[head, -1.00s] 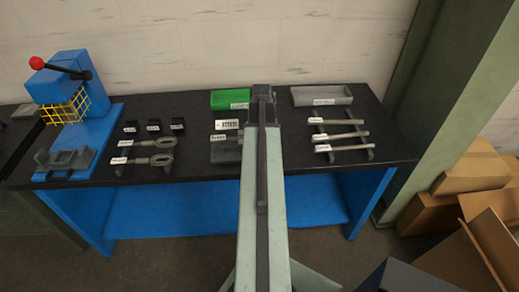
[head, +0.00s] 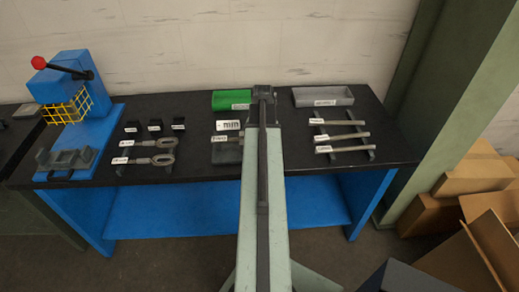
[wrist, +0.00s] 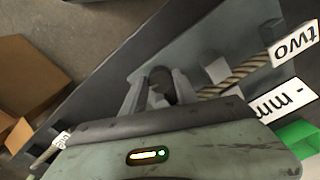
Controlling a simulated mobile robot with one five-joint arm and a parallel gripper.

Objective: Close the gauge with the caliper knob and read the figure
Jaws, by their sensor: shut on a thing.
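In the wrist view my gripper (wrist: 158,92) is shut on a dark round knob (wrist: 160,79), which shows between its two pale fingers. The knob sits at the grey gauge plate (wrist: 200,50). A light grey block (wrist: 215,70) and a tan twisted strand (wrist: 250,70) lie on that plate to the right of the knob. A label reading "two" (wrist: 292,42) is beside the strand. The gauge's white display (wrist: 285,101) reads a dash and "mm", with no digits visible. In the head view the display (head: 228,125) stands behind the dark gauge (head: 227,152); my arm hides its right part and my gripper.
A green tray (head: 231,98) and a grey tray (head: 322,96) stand at the back of the black table (head: 195,185). Labelled rods (head: 343,136) lie right and labelled links (head: 145,151) left. A blue press (head: 70,95) stands far left. Cardboard boxes (head: 465,185) are on the floor.

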